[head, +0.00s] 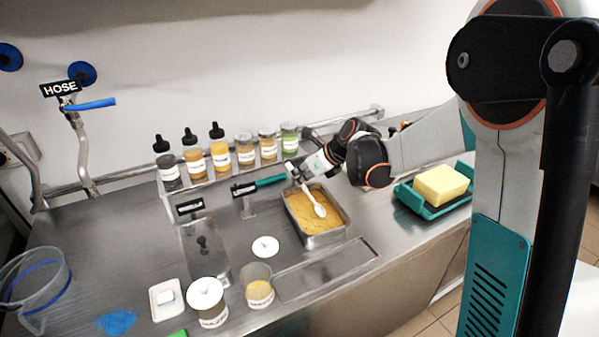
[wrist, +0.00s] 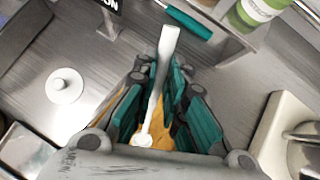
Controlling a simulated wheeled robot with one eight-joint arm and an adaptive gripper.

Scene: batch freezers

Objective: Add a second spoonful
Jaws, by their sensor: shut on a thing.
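My gripper (head: 300,172) is shut on a white spoon (head: 313,199) and holds it tilted, bowl end down, over the metal pan (head: 327,240) of yellow-orange powder. In the head view the spoon's bowl is at or just above the powder; I cannot tell if they touch. The bowl looks white, with no clear load. In the wrist view the spoon (wrist: 166,60) runs between the teal finger pads (wrist: 160,98), which hide part of the pan. A clear cup (head: 258,291) with some yellow contents stands on the steel counter, left of and nearer than the pan.
A white-lidded jar (head: 207,299) stands left of the cup, and a loose white lid (head: 265,246) lies behind it. Several bottles and jars (head: 222,157) line the back shelf. A teal tray (head: 433,205) with a yellow block (head: 441,185) is right of the pan. A teal-handled tool (head: 271,181) is behind.

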